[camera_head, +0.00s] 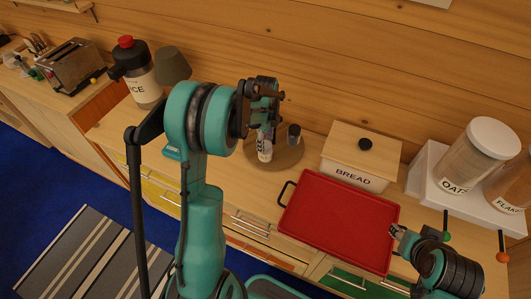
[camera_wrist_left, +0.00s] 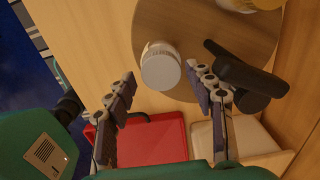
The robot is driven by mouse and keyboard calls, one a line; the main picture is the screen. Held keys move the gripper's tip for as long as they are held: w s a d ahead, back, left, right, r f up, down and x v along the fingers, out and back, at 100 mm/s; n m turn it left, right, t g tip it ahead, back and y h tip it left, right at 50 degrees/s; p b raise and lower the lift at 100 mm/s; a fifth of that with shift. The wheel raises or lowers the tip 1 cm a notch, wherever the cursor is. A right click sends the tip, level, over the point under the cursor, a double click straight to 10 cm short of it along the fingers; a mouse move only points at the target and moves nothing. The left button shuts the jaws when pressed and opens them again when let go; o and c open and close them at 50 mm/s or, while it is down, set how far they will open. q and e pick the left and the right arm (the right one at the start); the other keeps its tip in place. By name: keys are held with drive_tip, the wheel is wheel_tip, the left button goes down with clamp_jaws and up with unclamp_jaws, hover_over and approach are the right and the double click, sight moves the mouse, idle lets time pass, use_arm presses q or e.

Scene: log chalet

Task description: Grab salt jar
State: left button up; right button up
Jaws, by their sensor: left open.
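A small jar with a pale label (camera_head: 264,152) stands on a round wooden board (camera_head: 291,158) on the counter. Its upper part is hidden behind my left gripper (camera_head: 264,112), and its label is too small to read. In the left wrist view, a white-capped jar (camera_wrist_left: 160,62), apparently the same one, lies ahead between the fingertips of my left gripper (camera_wrist_left: 160,78). The left gripper is open and empty, with no clear contact. My right gripper (camera_head: 402,238) is low at the right, near the red tray's corner; its jaw state is unclear.
A dark container (camera_head: 294,132) stands close beside the jar; in the left wrist view a dark object (camera_wrist_left: 245,78) is near the right finger. A red tray (camera_head: 340,222) and a bread box (camera_head: 358,160) are to the right. A bottle (camera_head: 143,84) stands left.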

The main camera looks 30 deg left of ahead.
sight(266, 144)
use_arm(q)
wheel_tip(266, 144, down, 4)
drive_tip(key=shift+w+r, duration=0.1)
drive_tip(key=shift+r, duration=0.2)
drive_tip(key=c, duration=1)
